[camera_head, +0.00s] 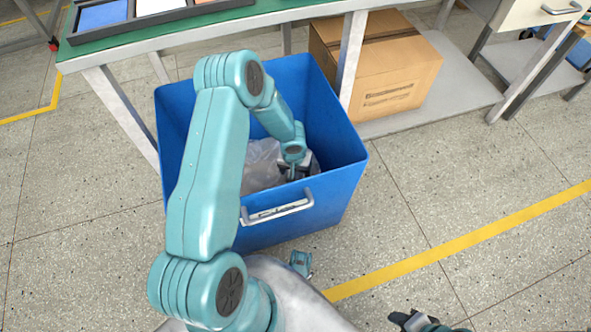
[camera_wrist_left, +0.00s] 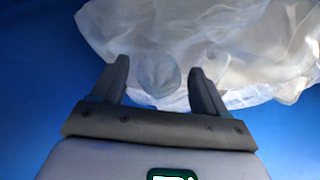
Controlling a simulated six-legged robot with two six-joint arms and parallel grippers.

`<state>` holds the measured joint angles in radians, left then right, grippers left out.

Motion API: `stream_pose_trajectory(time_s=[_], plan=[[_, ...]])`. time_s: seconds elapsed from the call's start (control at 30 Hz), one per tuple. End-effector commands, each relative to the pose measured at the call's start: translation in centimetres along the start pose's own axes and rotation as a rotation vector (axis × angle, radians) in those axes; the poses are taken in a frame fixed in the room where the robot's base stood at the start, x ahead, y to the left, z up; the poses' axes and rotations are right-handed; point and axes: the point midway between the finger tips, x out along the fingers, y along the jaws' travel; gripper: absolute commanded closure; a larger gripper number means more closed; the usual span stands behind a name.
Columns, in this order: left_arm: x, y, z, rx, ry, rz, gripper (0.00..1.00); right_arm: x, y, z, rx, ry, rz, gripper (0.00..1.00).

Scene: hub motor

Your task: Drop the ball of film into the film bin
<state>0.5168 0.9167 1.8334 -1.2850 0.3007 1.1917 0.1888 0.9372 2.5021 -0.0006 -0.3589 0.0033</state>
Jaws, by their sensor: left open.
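The film bin (camera_head: 337,190) is a deep blue open-topped box with a grey front handle. My left arm reaches over its rim, and my left gripper (camera_head: 297,168) is down inside it. In the left wrist view the gripper (camera_wrist_left: 160,80) has its two fingers apart. A small rounded, translucent grey lump (camera_wrist_left: 156,74), perhaps the ball of film, shows between and just beyond the fingertips. Crumpled whitish film (camera_wrist_left: 255,50) lies behind it, and also shows in the head view (camera_head: 262,166). I cannot tell whether lump and film are separate. My right gripper (camera_head: 412,321) is partly in view at the bottom edge.
A green-topped workbench (camera_head: 205,26) with a tray stands behind the bin. A cardboard box (camera_head: 385,72) sits on its lower shelf, right of the bin. The speckled floor (camera_head: 440,190) to the right is clear, crossed by a yellow line (camera_head: 465,240).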

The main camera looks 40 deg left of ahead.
Motion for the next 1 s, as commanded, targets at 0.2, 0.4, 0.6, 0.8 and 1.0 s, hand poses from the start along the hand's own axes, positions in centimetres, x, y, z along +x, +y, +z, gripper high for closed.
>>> stream_pose_trajectory(time_s=[0.2, 0.4, 0.6, 0.8, 1.0], plan=[[-5.3, 0.0, -0.2, -0.001, 0.005, 0.001, 0.26, -1.8, -0.9, 0.4, -0.011, -0.010, -0.001, 0.57], [-9.6, 0.0, -0.1, 0.000, 0.003, 0.000, 0.26, -3.0, -1.6, 0.7, -0.020, -0.018, -0.002, 0.57], [-11.8, 0.0, -0.1, 0.000, 0.001, 0.000, 0.26, -3.6, -1.8, 0.8, -0.021, -0.019, -0.002, 0.57], [-12.0, 0.0, 0.0, 0.000, 0.000, 0.000, 0.26, -3.6, -1.8, 0.8, -0.020, -0.019, -0.002, 0.57], [-12.0, 0.0, 0.0, 0.000, 0.000, 0.000, 0.26, -3.6, -1.8, 0.8, -0.020, -0.019, -0.002, 0.57]])
